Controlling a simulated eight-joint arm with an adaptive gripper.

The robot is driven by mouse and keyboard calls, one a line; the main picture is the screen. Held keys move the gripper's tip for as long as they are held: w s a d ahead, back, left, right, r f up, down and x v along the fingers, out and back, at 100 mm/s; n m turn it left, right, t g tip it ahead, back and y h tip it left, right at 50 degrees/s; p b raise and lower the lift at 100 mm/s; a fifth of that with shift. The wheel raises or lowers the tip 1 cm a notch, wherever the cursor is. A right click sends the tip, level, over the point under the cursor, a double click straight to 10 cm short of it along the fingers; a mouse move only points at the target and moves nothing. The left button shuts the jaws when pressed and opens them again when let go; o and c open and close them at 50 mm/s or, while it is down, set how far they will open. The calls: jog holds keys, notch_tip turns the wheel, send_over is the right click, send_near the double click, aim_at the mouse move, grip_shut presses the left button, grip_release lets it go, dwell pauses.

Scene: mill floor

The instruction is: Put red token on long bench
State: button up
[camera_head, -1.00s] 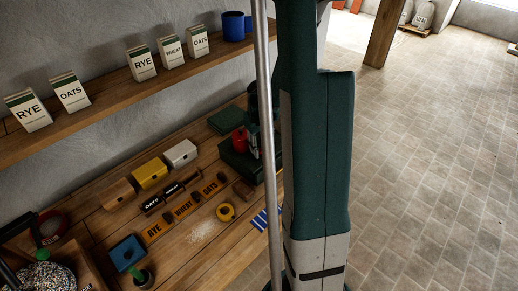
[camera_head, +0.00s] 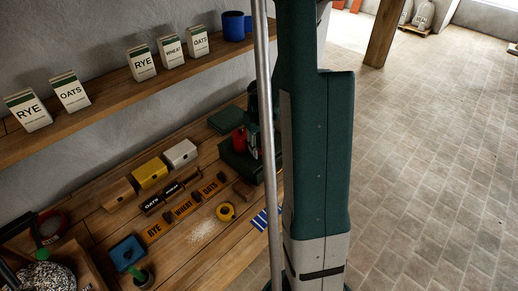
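The long bench (camera_head: 207,249) is a wooden top running along the wall, from the lower left up to the middle of the view. I cannot make out a red token for certain. A small red cylinder (camera_head: 239,143) stands at the bench's far end beside dark green equipment, partly hidden. A dark round dish with a red part (camera_head: 50,228) sits at the far left. I do not see my gripper. My large green and grey body part and a pale pole block the middle of the view.
A wall shelf (camera_head: 106,101) holds several labelled packets and a blue mug (camera_head: 236,26). The paved floor at right is open.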

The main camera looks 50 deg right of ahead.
aim_at(259, 151)
notch_tip(259, 151, up, 12)
dwell(0.9)
dwell(0.5)
jog(key=shift+a+r, duration=0.1)
jog(key=shift+a, duration=0.05)
jog(key=s+a+r+n+t, duration=0.15)
jog(key=a+r, duration=0.35)
jog(key=a, duration=0.5)
jog(key=s+a+r+t+h, duration=0.1)
jog(key=s+a+r+t, duration=0.1)
jog(key=a+r, duration=0.5)
jog(key=s+a+r+n+t, duration=0.1)
jog(key=s+a+r, duration=0.15)
jog(key=a, duration=0.95)
jog(key=s+a+r+t+y, duration=0.1)
jog(key=s+a+t, duration=0.1)
jog(key=s+a, duration=0.3)
jog(key=a, duration=0.4)
jog(key=shift+s+a+t, duration=0.3)
jog(key=shift+s+t, duration=0.05)
jog(key=shift+s, duration=0.05)
jog(key=shift+c, duration=0.3)
